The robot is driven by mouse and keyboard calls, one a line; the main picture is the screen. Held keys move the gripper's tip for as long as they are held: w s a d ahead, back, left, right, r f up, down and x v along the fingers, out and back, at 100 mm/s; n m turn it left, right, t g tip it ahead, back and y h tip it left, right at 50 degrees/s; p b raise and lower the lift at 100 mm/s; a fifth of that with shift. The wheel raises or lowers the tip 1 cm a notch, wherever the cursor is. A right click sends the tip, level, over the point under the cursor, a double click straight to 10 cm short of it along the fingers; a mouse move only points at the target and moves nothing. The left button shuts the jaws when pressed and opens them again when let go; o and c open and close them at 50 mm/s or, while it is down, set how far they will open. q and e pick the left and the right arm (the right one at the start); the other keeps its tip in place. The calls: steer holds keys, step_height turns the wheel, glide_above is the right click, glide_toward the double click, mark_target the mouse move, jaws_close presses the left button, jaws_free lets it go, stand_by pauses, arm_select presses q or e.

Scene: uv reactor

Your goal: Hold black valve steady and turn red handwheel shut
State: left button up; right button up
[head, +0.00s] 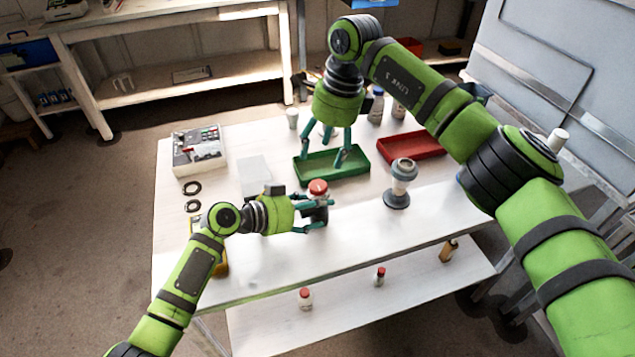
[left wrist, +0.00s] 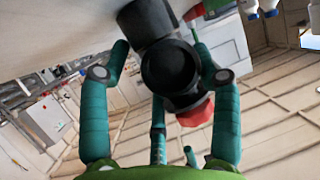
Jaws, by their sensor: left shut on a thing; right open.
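The black valve (head: 319,214) stands on the white table near its front, with the red handwheel (head: 317,187) on top. My left gripper (head: 314,215) comes from the left and is shut on the valve's body. In the left wrist view, the black valve (left wrist: 168,66) sits between the teal fingers, with a dark round opening facing the camera. The red handwheel (left wrist: 197,113) shows partly behind it. My right gripper (head: 322,152) is open, fingers pointing down, over the green tray behind the handwheel and apart from it.
The green tray (head: 300,177) and red tray (head: 405,152) lie behind the valve. A grey-based device (head: 397,198) stands to the right. A white control box (head: 197,155) and black rings (head: 192,188) are on the left. Small bottles stand on the lower shelf (head: 335,315).

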mark_target(318, 185)
steer(key=f, duration=0.3)
steer(key=f+n+h, duration=0.1)
steer(key=f, duration=0.2)
steer(key=a+f+n+h, duration=0.1)
steer(key=f, duration=0.2)
steer(key=shift+s+a+g, duration=0.1)
steer(key=shift+s+g, duration=0.15)
steer(key=shift+g, duration=0.15)
stand_by(0.4)
steer(key=c, duration=1.2)
